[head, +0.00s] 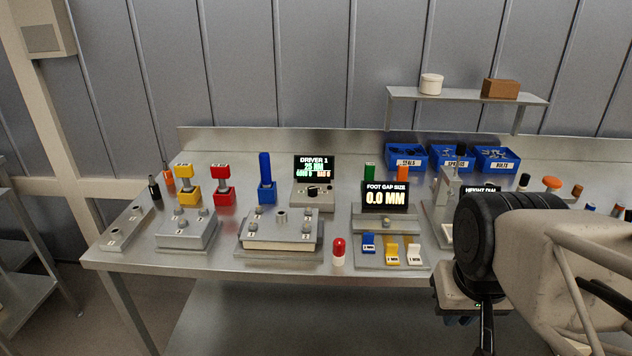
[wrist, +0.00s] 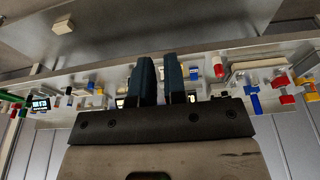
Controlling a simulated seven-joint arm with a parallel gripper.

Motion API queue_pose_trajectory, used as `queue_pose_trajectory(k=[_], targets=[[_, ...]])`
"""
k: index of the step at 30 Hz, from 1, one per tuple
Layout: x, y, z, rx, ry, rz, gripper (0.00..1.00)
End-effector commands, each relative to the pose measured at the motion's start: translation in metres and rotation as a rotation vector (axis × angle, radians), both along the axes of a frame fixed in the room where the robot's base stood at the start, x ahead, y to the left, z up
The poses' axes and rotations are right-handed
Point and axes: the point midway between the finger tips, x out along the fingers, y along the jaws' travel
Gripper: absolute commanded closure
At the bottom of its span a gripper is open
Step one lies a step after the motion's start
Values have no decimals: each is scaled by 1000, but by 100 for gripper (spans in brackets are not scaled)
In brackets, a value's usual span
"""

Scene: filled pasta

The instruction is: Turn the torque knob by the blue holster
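The torque knob (head: 313,191) is a small black knob with a white mark on a grey control box (head: 314,202), below a screen reading "DRIVER 1". The blue holster (head: 266,196) stands just left of the box, with a tall blue tool (head: 265,168) upright in it. The blue holster also shows at the right of the upside-down wrist view (wrist: 255,104). My gripper (wrist: 159,62) has two dark fingers with a gap between them and nothing held. In the head view my arm is at the lower right, well away from the knob, and hides most of the gripper.
Yellow (head: 188,198) and red (head: 223,196) holsters stand further left. Grey fixture blocks, a red-and-white capsule (head: 339,251) and a foot gap screen (head: 386,197) occupy the front. Blue bins (head: 450,158) line the back right under a raised shelf (head: 460,96).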

Motion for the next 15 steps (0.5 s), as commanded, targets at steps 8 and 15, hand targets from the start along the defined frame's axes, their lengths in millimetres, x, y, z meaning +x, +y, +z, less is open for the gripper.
queue_pose_trajectory(k=[8,15], targets=[[16,2,8,10,7,-33,45],[57,9,24,33,23,-120,39]])
